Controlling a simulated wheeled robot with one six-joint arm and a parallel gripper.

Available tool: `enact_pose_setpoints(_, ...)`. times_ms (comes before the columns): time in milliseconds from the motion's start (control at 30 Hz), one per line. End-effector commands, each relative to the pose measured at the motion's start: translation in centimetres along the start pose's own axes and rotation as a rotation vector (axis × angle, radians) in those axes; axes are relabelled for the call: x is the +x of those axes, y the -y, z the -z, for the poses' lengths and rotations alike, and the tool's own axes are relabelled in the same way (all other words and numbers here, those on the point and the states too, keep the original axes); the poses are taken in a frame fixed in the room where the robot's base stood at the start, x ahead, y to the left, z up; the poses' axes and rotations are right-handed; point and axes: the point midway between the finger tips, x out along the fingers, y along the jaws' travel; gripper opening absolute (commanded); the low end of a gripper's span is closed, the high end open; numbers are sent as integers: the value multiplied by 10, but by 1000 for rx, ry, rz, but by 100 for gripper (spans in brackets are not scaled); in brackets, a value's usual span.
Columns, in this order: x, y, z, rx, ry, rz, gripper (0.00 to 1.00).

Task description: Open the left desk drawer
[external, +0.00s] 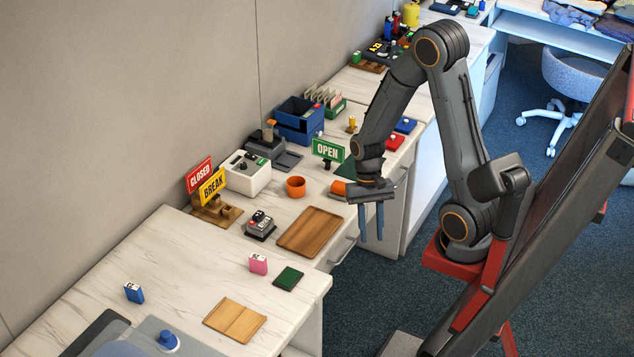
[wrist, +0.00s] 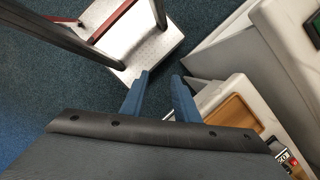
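A desk drawer front (external: 358,226) with a silver bar handle (external: 344,251) shows below the marble-top edge, left of my gripper in the external view. It looks closed. Another handle (external: 401,181) shows farther right on the desk front, partly beside my arm. My gripper (external: 372,238) points down in front of the desk edge, between the two handles. Its blue fingers are apart with nothing between them, and they touch no handle that I can see. In the wrist view the open fingers (wrist: 162,76) hang over the floor, beside the desk.
An OPEN sign (external: 328,151) stands behind the wrist. Blue carpet (external: 370,290) lies clear before the desk front.

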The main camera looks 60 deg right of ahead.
Motion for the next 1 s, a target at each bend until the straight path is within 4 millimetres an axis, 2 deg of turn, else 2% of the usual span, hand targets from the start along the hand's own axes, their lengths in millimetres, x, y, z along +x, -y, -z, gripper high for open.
enact_pose_setpoints(33,21,-7,10,169,77,15,28)
enact_pose_setpoints(200,60,-17,27,714,343,64,28)
enact_pose_setpoints(367,88,-17,49,1194,632,100,28)
enact_pose_setpoints(467,102,-17,70,1471,837,116,28)
enact_pose_setpoints(600,119,-20,106,1812,1164,127,28)
enact_pose_setpoints(800,135,-37,161,2128,1636,122,28)
enact_pose_setpoints(900,139,-46,179,2198,1802,114,28)
enact_pose_setpoints(1000,141,-52,189,2228,1898,108,28)
